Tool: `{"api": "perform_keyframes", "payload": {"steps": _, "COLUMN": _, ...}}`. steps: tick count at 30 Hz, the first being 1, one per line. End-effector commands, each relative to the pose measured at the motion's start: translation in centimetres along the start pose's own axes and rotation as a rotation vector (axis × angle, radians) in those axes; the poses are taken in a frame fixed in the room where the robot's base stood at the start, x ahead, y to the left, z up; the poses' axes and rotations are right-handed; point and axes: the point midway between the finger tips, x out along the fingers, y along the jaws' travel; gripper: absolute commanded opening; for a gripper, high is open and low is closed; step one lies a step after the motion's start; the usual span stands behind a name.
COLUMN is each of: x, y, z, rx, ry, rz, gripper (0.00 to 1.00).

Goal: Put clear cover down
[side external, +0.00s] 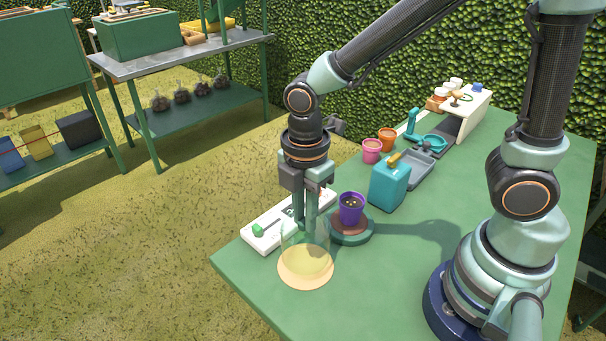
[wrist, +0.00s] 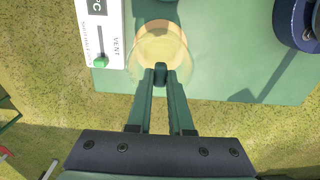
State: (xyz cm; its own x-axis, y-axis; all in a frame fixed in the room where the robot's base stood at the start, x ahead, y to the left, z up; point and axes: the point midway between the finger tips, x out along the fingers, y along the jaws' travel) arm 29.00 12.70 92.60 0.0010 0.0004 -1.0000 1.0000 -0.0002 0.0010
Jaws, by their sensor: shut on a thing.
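My gripper (side external: 308,222) points down and is shut on the dark knob (wrist: 161,72) of the clear cover. The clear cover (side external: 292,238) is a see-through dome or cylinder, upright under my fingers, near the front left edge of the green table. A pale yellow disc (side external: 306,271) shows below and through it. I cannot tell whether the cover's rim touches the table. In the wrist view the cover (wrist: 135,52) lies just beyond my fingertips.
A purple pot (side external: 352,211) on a round green-rimmed stand (side external: 350,238) is close to the right of the cover. A white panel with a green slider (side external: 258,229) lies behind left. A teal container (side external: 388,187) is farther back. The front table (side external: 375,300) is clear.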

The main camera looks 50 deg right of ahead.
Motion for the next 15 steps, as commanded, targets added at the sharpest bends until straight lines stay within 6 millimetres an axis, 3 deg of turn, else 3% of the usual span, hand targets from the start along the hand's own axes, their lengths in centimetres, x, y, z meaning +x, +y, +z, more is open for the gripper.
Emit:
{"api": "perform_keyframes", "payload": {"steps": 6, "x": 2.9, "y": -0.1, "z": 0.0, "rx": 0.000, "ry": -0.002, "rz": -0.004, "gripper": 0.00}}
{"api": "perform_keyframes", "payload": {"steps": 15, "x": 3.2, "y": 0.0, "z": 0.0, "rx": 0.000, "ry": 0.000, "rz": -0.001, "gripper": 0.00}}
